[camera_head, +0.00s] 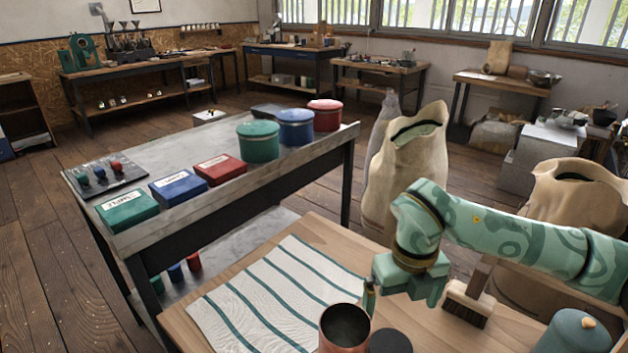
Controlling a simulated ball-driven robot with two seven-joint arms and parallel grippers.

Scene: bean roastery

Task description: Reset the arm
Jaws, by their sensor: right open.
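My right arm, patterned green, comes in from the right. Its right gripper (406,291) points down over the wooden table (505,335), open, with nothing seen between its fingers. It is above and behind a copper-coloured cup (342,330) and a dark round piece (390,342), both cut off by the bottom edge. A brush (470,303) with a wooden handle is just right of the gripper. My left gripper is not in view.
A striped cloth (275,290) lies on the table's left side. A teal canister (573,333) is at bottom right. A grey bench (205,150) holds green, blue and red tins and boxes. Open sacks (410,165) stand behind the table. Floor is clear at far left.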

